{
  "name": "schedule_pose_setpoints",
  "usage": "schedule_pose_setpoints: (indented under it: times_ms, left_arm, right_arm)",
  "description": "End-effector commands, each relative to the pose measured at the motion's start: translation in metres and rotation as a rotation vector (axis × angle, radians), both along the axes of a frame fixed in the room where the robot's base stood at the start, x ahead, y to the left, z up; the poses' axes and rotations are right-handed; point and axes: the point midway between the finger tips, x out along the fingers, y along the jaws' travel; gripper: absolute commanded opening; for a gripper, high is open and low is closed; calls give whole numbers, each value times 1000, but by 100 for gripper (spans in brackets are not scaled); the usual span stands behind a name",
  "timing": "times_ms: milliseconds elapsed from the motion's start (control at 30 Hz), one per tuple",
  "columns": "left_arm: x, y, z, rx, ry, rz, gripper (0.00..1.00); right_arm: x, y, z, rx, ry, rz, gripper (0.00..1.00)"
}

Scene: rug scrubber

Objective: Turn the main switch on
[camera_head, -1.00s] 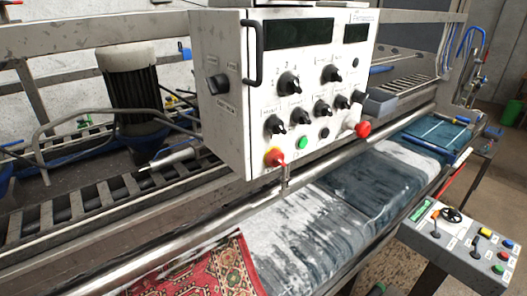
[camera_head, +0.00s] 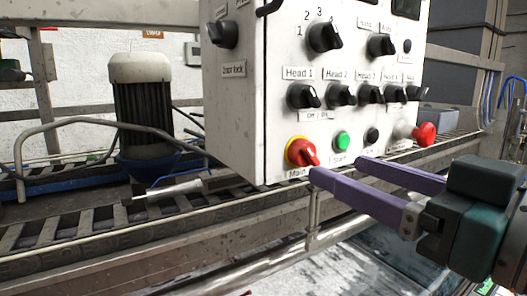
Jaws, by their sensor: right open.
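The main switch (camera_head: 301,152) is a red rotary knob on a yellow ring, low at the left of the white control panel's front, above the label "Main". Its red handle slants down to the right. My right gripper (camera_head: 336,167) comes in from the right with two purple fingers. The fingers are apart, with nothing seen between them. The nearer fingertip shows just below and right of the knob; I cannot tell whether it touches. The farther fingertip is below the green start button. My left gripper is not in view.
The white control panel (camera_head: 280,90) carries several black knobs, a green start button (camera_head: 341,140) and a red mushroom button (camera_head: 425,134). A metal rail (camera_head: 150,228) runs below the panel. A motor (camera_head: 142,100) stands behind at the left.

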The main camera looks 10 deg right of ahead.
Motion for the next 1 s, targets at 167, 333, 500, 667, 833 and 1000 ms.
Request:
schedule_pose_setpoints:
  times_ms: [167,333,500,667,833,1000]
  left_arm:
    - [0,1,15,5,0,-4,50]
    - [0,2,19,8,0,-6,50]
    - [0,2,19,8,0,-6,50]
    - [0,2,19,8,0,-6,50]
    - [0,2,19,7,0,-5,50]
    - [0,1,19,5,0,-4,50]
  right_arm:
    - [31,12,4,3,-1,0,70]
    - [48,18,2,1,0,1,70]
    - [54,20,0,0,0,1,70]
    - [54,20,0,0,1,1,70]
    - [54,20,0,0,1,1,57]
    - [53,20,0,0,1,1,38]
